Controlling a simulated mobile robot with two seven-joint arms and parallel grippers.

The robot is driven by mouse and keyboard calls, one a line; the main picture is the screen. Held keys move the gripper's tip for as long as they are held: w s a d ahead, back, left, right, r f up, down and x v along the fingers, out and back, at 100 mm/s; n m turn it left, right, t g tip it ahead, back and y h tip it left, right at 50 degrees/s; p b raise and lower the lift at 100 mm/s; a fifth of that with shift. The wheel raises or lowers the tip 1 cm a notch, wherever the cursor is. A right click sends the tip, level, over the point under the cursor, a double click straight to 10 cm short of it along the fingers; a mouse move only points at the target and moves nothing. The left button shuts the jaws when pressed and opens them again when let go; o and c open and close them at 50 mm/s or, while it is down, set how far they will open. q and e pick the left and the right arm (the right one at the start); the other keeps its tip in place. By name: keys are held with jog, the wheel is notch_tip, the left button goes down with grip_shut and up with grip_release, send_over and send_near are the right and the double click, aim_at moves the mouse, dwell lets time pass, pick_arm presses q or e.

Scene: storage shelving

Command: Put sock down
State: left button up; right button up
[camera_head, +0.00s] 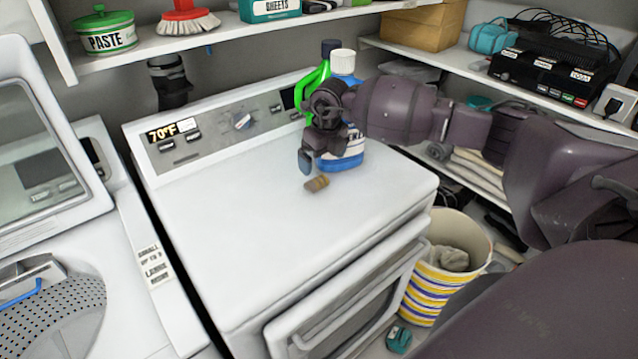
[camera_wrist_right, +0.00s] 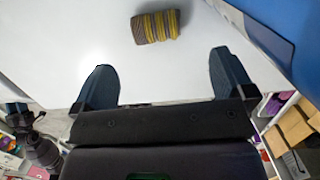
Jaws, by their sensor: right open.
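The sock (camera_head: 317,184) is a small rolled bundle in brown and yellow stripes. It lies on the white top of the dryer-like machine (camera_head: 250,215), towards its back right. In the right wrist view the sock (camera_wrist_right: 156,27) lies beyond the fingertips, apart from both. My right gripper (camera_head: 312,158) is above the machine top, just behind the sock. In the right wrist view its two fingers (camera_wrist_right: 160,80) are spread wide with nothing between them.
A blue-and-white bottle (camera_head: 343,155) and a green bottle (camera_head: 312,80) stand close by my right gripper. Shelves with a paste tub (camera_head: 106,32) and a brush (camera_head: 187,20) hang above. A striped bin (camera_head: 440,290) stands at the right. The machine top's front is clear.

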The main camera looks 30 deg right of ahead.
aim_at(318, 179)
jog(key=shift+w+a+f+p, duration=0.1)
jog(key=shift+w+f+p, duration=0.1)
jog(key=shift+f, duration=1.05)
jog(key=shift+w+a+f+p, duration=0.1)
jog(key=shift+w+f+p, duration=0.15)
jog(key=shift+f, duration=1)
jog(key=shift+w+a+f+p, duration=0.1)
jog(key=shift+w+f+p, duration=0.1)
jog(key=shift+f, duration=1.05)
jog(key=shift+s, duration=0.1)
jog(key=c, duration=1)
